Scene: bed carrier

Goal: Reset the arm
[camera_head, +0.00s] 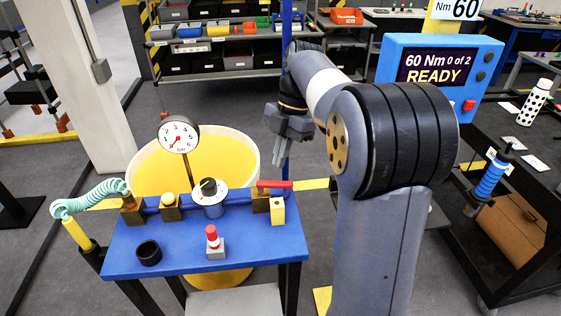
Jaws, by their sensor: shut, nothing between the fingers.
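My arm (385,190) rises from the lower right, bends at a large dark joint and reaches away to the back left. My gripper (280,160) hangs at its far end, fingers pointing down, to the right of the yellow-lined round tub. The fingers are close together and hold nothing. The gripper is in the air beyond the right end of the blue bench (140,262), apart from the parts on it. The near arm link hides part of the floor and the dark cart behind it.
The bench carries a pressure gauge (178,136), a red-handled valve (275,184), a red-topped switch (213,240) and a black ring (148,252). The tub (252,150) stands behind. A blue display (437,68) reads "60 Nm 0 of 2 READY". A dark cart stands right.

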